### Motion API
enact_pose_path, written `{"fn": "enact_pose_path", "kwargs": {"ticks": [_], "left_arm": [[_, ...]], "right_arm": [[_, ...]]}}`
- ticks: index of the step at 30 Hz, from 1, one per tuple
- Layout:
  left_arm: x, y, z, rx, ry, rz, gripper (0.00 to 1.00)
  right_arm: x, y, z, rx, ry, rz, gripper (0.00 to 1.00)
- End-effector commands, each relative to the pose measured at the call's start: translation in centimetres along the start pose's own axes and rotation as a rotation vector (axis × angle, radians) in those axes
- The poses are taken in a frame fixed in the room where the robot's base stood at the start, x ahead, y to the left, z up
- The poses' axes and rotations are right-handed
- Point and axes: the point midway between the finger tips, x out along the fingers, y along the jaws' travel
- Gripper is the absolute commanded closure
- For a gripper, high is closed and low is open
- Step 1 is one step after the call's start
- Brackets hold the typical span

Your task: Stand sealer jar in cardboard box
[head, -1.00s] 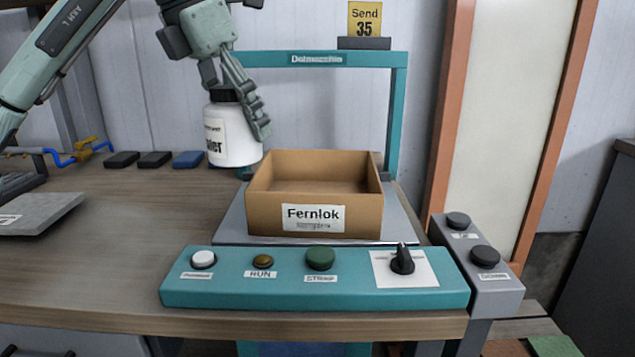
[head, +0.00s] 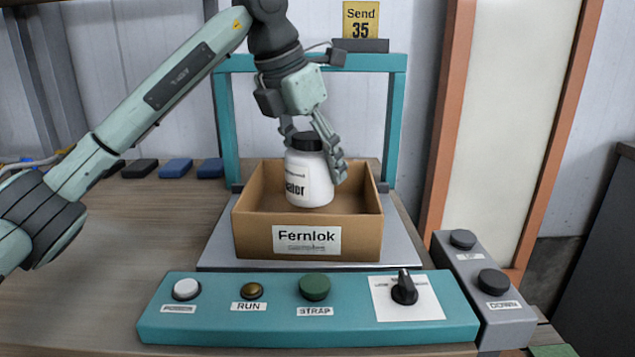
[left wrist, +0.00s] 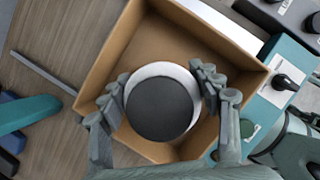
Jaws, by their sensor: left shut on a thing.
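The sealer jar (head: 308,182) is white with a black lid and a printed label, and it looks upright. My left gripper (head: 317,150) is shut on it, one finger on each side. The open cardboard box (head: 255,237), labelled Fernlok, stands on the grey plate of the strapping machine. The jar is over the box opening, its lower part behind or below the front wall's rim; whether it touches the box floor I cannot tell. In the left wrist view the jar's lid (left wrist: 160,108) is between the fingers (left wrist: 167,98), inside the outline of the box (left wrist: 122,48). My right gripper is not in view.
The teal machine arch (head: 225,130) rises behind the box. A teal control panel (head: 215,325) with buttons and a knob lies in front. A grey button box (head: 480,275) stands at the right. Blue and dark blocks (head: 176,168) lie at the back left.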

Motion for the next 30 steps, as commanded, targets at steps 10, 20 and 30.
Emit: {"fn": "enact_pose_path", "kwargs": {"ticks": [10,20,30], "left_arm": [[3.7,-0.1,-1.4,-0.001,-0.001,-0.001,0.75],[3.9,0.0,-1.5,0.000,-0.002,0.001,0.75],[4.0,0.0,-1.6,0.000,0.000,0.000,0.16]], "right_arm": [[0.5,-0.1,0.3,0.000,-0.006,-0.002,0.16],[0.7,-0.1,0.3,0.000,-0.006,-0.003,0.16],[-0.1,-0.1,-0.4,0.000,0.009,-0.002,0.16]]}}
